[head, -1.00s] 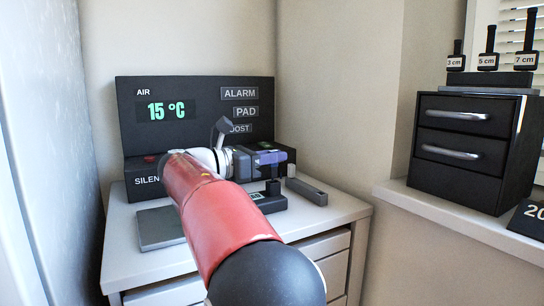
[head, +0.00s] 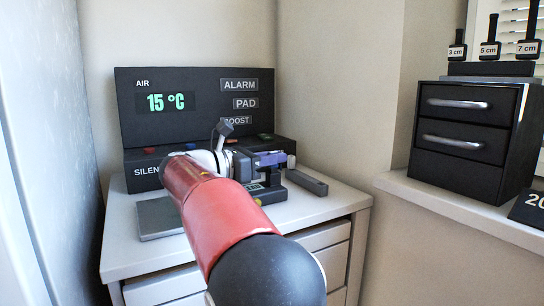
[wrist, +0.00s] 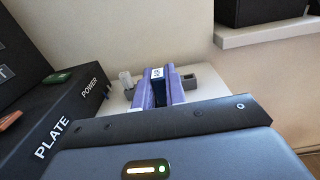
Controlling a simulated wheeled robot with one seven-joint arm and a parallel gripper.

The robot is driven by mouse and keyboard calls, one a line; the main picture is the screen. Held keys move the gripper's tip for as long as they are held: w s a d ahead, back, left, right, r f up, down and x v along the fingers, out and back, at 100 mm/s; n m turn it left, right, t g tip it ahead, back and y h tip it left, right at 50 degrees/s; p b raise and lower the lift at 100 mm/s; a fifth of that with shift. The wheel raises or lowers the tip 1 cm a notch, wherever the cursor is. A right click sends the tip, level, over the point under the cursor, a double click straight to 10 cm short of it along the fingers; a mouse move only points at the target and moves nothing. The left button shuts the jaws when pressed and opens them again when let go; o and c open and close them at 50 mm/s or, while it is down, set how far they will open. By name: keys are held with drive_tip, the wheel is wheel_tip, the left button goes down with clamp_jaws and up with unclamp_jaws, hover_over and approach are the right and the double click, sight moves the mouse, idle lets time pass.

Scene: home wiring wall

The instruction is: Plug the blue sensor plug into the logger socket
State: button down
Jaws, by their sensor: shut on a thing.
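My gripper (head: 270,158) is at the right end of the console, its blue-purple jaws pointing right. A low dark unit with a small label (head: 257,187), probably the logger, sits below on the cabinet top, with a short dark post under the jaws. The gap between post and jaws is too small to judge. The socket opening is hidden.
A black console (head: 150,120) with a display stands behind. A grey bar (head: 306,182) lies right of the dark unit. A grey plate (head: 160,222) lies at left on the white cabinet (head: 345,205). A pale piece (wrist: 126,79) is near the POWER label. A black drawer box (head: 465,140) stands right.

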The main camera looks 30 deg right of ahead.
drive_tip(key=shift+f, duration=0.4)
drive_tip(key=c, duration=1.4)
unclamp_jaws()
drive_tip(key=shift+o, duration=0.2)
drive_tip(key=a, duration=0.7)
drive_tip(key=shift+s+a, duration=0.15)
drive_tip(key=shift+a, duration=0.25)
